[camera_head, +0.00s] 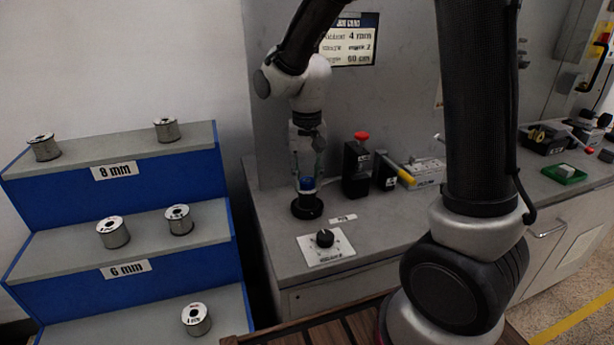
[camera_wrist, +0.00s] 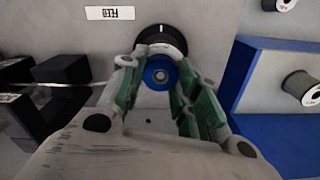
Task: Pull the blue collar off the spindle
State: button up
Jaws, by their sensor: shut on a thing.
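The blue collar (camera_head: 307,184) sits low on the spindle, just above the round black spindle base (camera_head: 307,208) on the grey bench. My gripper (camera_head: 307,176) points straight down over it with its fingertips at the collar. In the wrist view the blue collar (camera_wrist: 160,71) lies between the green-padded fingers of my gripper (camera_wrist: 161,82), which are shut on it. The black base (camera_wrist: 162,36) shows just beyond it. The spindle is mostly hidden by the collar and fingers.
A black box with a red cap (camera_head: 356,165) and a yellow-handled device (camera_head: 395,170) stand to the right. A stepped blue rack (camera_head: 120,205) with several spools stands left.

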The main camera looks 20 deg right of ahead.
jog(key=shift+r, duration=0.5)
jog(key=shift+r, duration=0.7)
jog(key=shift+r, duration=0.35)
jog(key=shift+r, duration=1.75)
